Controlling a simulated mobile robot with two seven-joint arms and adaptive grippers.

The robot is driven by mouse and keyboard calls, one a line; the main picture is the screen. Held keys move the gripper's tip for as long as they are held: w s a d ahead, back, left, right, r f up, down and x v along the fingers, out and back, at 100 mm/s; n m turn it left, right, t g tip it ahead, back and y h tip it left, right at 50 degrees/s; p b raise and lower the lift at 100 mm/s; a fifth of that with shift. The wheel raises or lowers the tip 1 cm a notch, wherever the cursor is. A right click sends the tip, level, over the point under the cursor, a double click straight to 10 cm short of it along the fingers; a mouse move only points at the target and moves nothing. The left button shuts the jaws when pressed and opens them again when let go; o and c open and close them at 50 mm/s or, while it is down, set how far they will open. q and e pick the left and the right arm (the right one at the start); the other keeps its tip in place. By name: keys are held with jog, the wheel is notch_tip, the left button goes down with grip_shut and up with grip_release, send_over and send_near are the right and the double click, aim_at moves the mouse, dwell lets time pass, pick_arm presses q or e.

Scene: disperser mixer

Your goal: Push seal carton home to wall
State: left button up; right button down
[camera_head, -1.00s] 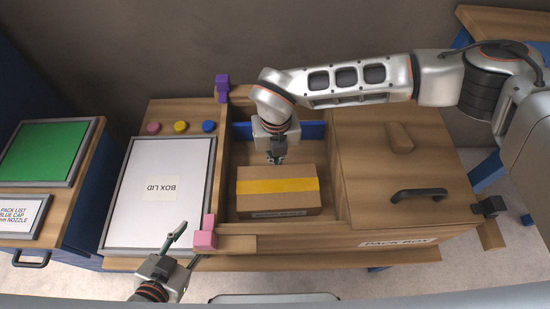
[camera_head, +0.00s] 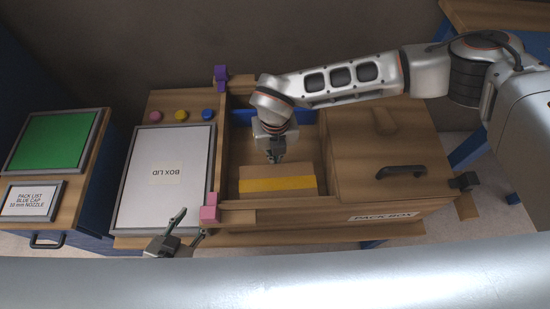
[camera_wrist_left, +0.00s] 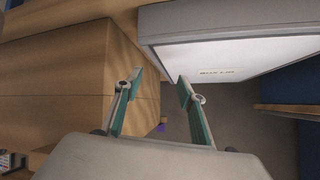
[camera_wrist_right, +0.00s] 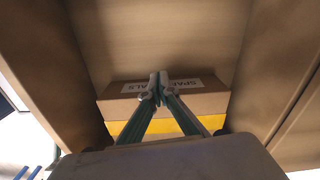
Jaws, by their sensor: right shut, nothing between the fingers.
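The seal carton (camera_head: 277,172) is a brown box with a yellow band. It lies inside the wooden pack box (camera_head: 392,212), close to the near wall. In the right wrist view, the carton (camera_wrist_right: 206,103) shows a white label, partly hidden by my fingers. My right gripper (camera_head: 275,158) is shut and empty, pointing down at the carton's far edge. In the right wrist view its fingertips (camera_wrist_right: 158,86) overlap the labelled side; I cannot tell whether they touch. My left gripper (camera_head: 188,226) is open and empty, near the box lid's front right corner; its fingers (camera_wrist_left: 157,84) are apart.
The BOX LID panel (camera_head: 165,180) lies left of the box. A pink block (camera_head: 209,212) and a purple block (camera_head: 221,75) stand at the box's left corners. A wooden cover with a dark handle (camera_head: 401,172) fills the right side. A blue strip (camera_head: 305,117) lies behind the carton.

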notch_tip(320, 180, up, 11)
jog(key=shift+r, duration=0.15)
dwell(0.4)
